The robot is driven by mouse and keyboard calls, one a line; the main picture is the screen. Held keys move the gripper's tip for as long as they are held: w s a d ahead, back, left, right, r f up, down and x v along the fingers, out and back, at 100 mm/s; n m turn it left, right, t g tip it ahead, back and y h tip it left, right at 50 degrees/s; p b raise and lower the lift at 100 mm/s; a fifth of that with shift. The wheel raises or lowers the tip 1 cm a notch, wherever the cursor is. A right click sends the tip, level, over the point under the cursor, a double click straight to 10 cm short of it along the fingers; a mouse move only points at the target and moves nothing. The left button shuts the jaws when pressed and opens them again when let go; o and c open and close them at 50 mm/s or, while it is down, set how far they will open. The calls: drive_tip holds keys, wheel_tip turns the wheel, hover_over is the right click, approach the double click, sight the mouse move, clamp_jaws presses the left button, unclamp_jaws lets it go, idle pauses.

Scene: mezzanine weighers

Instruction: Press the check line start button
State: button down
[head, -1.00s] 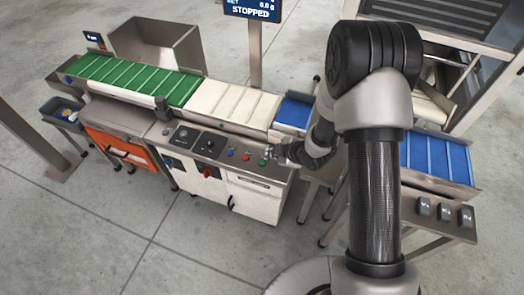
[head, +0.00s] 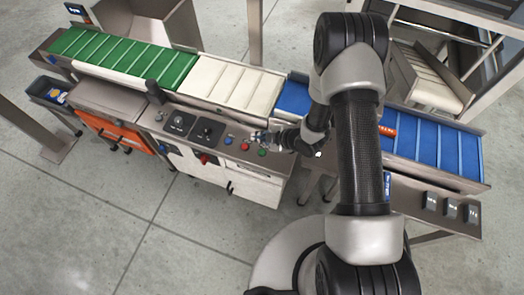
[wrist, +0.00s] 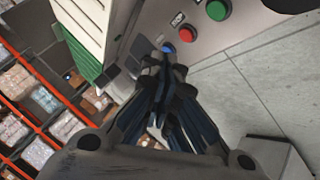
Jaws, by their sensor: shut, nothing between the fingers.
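A green button (head: 262,152), a red button (head: 245,147) and a blue button (head: 229,140) sit in a row on the steel control panel of the weigher line. They also show in the wrist view: green (wrist: 216,10), red (wrist: 187,34), blue (wrist: 167,47). Their small labels are not readable. My gripper (head: 259,137) is shut and empty, just behind the red and green buttons in the head view. In the wrist view its fingertips (wrist: 160,60) overlap the panel close by the blue button. I cannot tell whether they touch anything.
Behind the panel run a green belt (head: 122,58), a white belt (head: 232,84) and a blue belt (head: 440,143) with an orange item (head: 387,131). Orange shelving with boxes shows in the wrist view. Floor in front is clear.

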drive_tip(key=b, duration=0.6)
hover_over(261, 155)
drive_tip(key=shift+w+f, duration=0.15)
drive_tip(key=shift+f, duration=2)
drive_tip(key=shift+w+f, duration=0.1)
drive_tip(key=shift+f, duration=2)
drive_tip(key=shift+f+b, duration=0.3)
drive_tip(key=shift+b, duration=0.1)
drive_tip(key=shift+s+f, duration=0.15)
drive_tip(key=shift+s, duration=0.1)
drive_tip(key=shift+s+f+b, duration=0.4)
drive_tip(key=shift+f+b, duration=0.3)
drive_tip(key=shift+b, duration=0.25)
drive_tip(key=shift+s, duration=0.25)
drive_tip(key=r+p, duration=0.2)
drive_tip(key=r, duration=0.1)
drive_tip(key=r+p, duration=0.1)
drive_tip(key=shift+w+a+r, duration=0.25)
drive_tip(key=shift+w+r, duration=0.05)
drive_tip(key=shift+w+d+r, duration=0.1)
drive_tip(key=shift+w+r, duration=0.05)
drive_tip(key=shift+r, duration=0.2)
